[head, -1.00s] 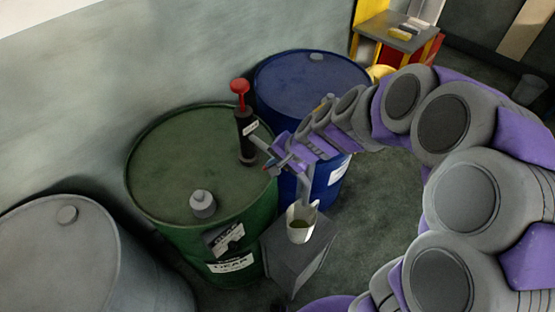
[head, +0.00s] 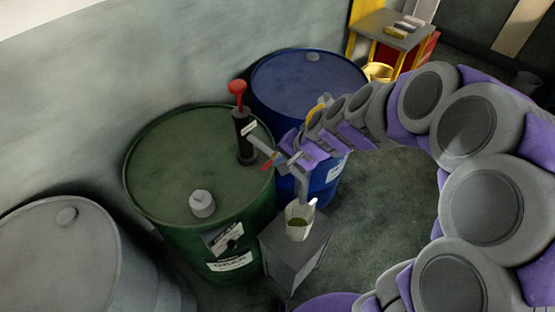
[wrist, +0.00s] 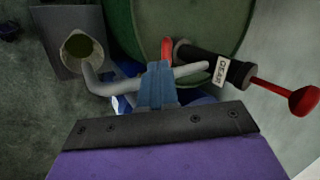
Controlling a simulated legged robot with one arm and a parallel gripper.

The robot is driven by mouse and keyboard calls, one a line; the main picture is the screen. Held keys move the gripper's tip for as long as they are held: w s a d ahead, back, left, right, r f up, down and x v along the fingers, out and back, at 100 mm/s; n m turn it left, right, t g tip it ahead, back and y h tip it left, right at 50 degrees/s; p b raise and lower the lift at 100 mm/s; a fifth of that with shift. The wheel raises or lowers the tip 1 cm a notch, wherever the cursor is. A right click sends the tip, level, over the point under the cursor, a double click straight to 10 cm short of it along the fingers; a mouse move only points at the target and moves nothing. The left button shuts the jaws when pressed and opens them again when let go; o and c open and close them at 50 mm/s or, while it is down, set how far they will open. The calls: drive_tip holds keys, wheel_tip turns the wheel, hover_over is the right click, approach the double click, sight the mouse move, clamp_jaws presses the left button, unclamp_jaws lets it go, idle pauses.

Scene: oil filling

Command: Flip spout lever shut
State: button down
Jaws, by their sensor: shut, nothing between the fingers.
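The black pump (head: 244,140) with a red plunger handle (head: 238,88) stands on the green drum (head: 165,165). Its grey spout (head: 303,188) reaches right and bends down above a white jug (head: 299,229) with greenish oil inside. The red spout lever (head: 268,164) shows at the pipe, left of my gripper (head: 290,158). In the wrist view my gripper (wrist: 160,70) has its blue fingers together and empty, over the spout pipe (wrist: 115,84). The red lever (wrist: 167,48) is just beyond the fingertips; whether they touch is unclear. The jug (wrist: 82,50) is at upper left.
The jug stands on a grey block (head: 293,258). A blue drum (head: 305,80) is behind and a grey drum (head: 75,255) at lower left. A small table (head: 392,30) with several items is at the back. The floor right of the block is clear.

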drive_tip(key=s+a+p+v, duration=0.1)
drive_tip(key=v, duration=0.9)
drive_tip(key=s+d+n+g+h, duration=0.1)
drive_tip(key=s+d, duration=0.3)
drive_tip(key=s, duration=0.4)
drive_tip(key=s+d+n+g+h, duration=0.2)
drive_tip(key=s+d, duration=0.3)
drive_tip(key=s, duration=0.4)
drive_tip(key=s+d+r+n+g+h, duration=0.1)
drive_tip(key=s+d+h, duration=0.2)
drive_tip(key=s, duration=0.5)
drive_tip(key=shift+s+d+n+g, duration=0.3)
drive_tip(key=shift+s+d+n, duration=0.1)
drive_tip(key=shift+d, duration=0.35)
